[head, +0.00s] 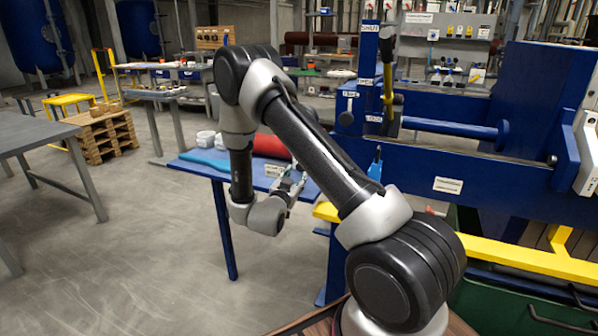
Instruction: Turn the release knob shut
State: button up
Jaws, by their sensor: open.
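The blue filter press panel (371,65) stands right of centre, with small white labels too small to read surely. My gripper (294,184) is open, left of and below the panel, apart from the knob. It is partly hidden behind my own arm, and nothing shows between its fingers.
A yellow rail (520,258) and the blue press beam (480,180) lie at right. Open floor (150,260) is at left.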

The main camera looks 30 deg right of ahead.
jog(key=x, duration=0.5)
jog(key=shift+w+d, duration=0.1)
jog(key=shift+w, duration=0.05)
jog(key=c, duration=0.8)
jog(key=shift+o, duration=0.2)
